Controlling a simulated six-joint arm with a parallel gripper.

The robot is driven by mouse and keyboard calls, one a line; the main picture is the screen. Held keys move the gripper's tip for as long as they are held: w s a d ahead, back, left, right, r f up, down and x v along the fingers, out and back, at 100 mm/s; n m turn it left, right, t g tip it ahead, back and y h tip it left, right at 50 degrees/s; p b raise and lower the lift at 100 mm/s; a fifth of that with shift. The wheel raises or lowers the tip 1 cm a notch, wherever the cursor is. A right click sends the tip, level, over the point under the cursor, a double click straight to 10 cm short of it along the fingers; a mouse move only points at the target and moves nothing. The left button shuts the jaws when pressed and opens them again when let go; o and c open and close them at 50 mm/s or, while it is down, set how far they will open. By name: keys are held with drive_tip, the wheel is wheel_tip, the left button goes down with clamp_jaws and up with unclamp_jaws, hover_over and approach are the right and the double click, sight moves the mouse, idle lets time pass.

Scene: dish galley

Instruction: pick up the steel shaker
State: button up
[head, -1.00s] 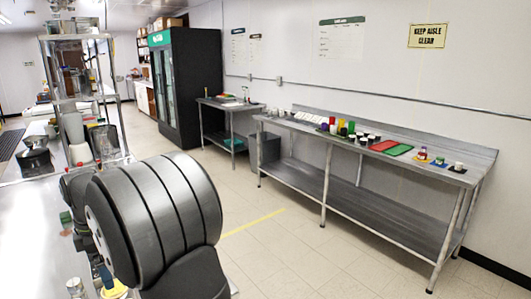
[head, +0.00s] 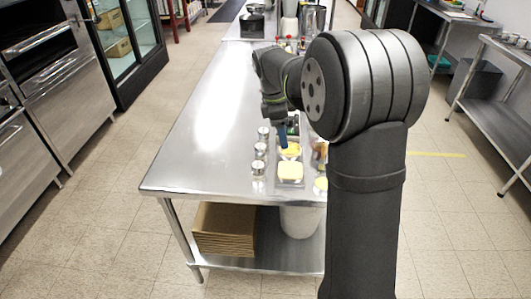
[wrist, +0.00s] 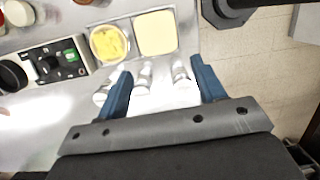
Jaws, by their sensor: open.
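Three small shiny metal-looking shakers stand in a row on the steel table (head: 215,120): a far one (head: 263,134), a middle one (head: 260,150) and a near one (head: 257,168). In the wrist view they show as a left one (wrist: 104,92), a middle one (wrist: 143,78) and a right one (wrist: 180,74). I cannot tell their materials apart. My gripper (wrist: 160,70) is open, with blue fingers spread above the shakers and nothing held. In the head view my gripper (head: 283,136) hangs just right of the row, partly hidden by my arm.
A tray with yellow food (wrist: 109,43) and a pale yellow block (wrist: 155,33) lies beside the shakers. A black control panel (wrist: 62,62) is next to it. Bottles (head: 290,44) stand farther back. The table's left half is clear.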

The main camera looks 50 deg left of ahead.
sight(260, 152)
drive_tip(key=s+a+f+n+t+h, duration=0.1)
drive_tip(key=s+a+f+n+t, duration=0.15)
drive_tip(key=s+a+t, duration=0.45)
drive_tip(key=s+a+f+n+t+h, duration=0.1)
drive_tip(key=s+a+f+n+t, duration=0.1)
drive_tip(key=s+a+f+t, duration=0.5)
drive_tip(key=w+d, duration=0.1)
drive_tip(key=w, duration=0.1)
drive_tip(key=w+d+f+g, duration=0.1)
drive_tip(key=w, duration=0.2)
drive_tip(key=w+d+g, duration=0.1)
drive_tip(key=w+d, duration=0.1)
drive_tip(key=shift+w+d+f, duration=0.1)
drive_tip(key=shift+w+f, duration=0.15)
drive_tip(key=shift+w, duration=0.15)
drive_tip(key=shift+g, duration=0.3)
drive_tip(key=x, duration=0.5)
drive_tip(key=shift+w+f, duration=0.2)
drive_tip(key=shift+w, duration=0.1)
drive_tip(key=c, duration=1)
drive_tip(key=shift+c, duration=0.6)
drive_tip(key=shift+r, duration=0.2)
